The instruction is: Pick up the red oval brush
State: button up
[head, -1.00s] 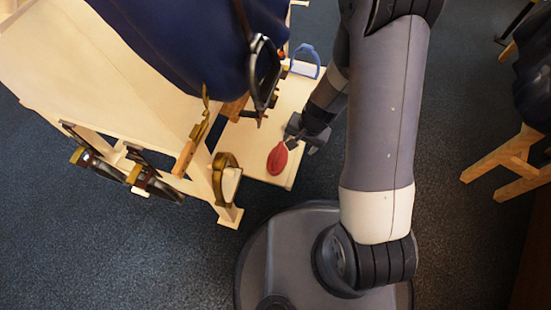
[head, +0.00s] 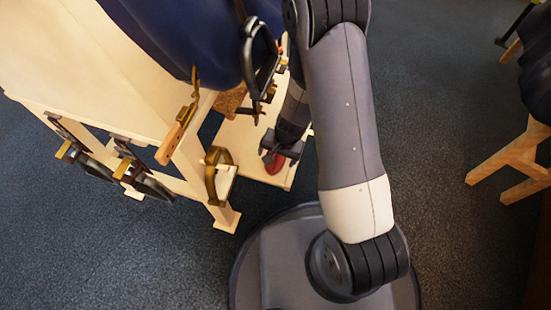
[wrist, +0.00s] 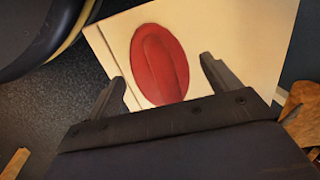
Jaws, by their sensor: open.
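The red oval brush (wrist: 160,62) lies on a pale wooden shelf (wrist: 240,35) near its corner. In the wrist view my gripper (wrist: 160,78) is open, with one finger on each side of the brush's near end and nothing between them gripped. In the head view my gripper (head: 279,150) is over the brush (head: 274,164) and hides much of it. I cannot tell how high the fingers are above the shelf.
A wooden stand with a dark blue saddle cover (head: 190,35) rises left of the shelf. A black stirrup (head: 260,60) hangs close to my arm. Brass-and-wood tools hang on the stand, including a round-backed one (head: 218,175). Another wooden stand (head: 515,160) is at right.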

jog(key=shift+c, duration=0.2)
jog(key=c, duration=1.1)
jog(key=shift+o, duration=0.2)
jog(key=shift+r, duration=0.1)
notch_tip(320, 180, up, 10)
jog(key=p, duration=0.6)
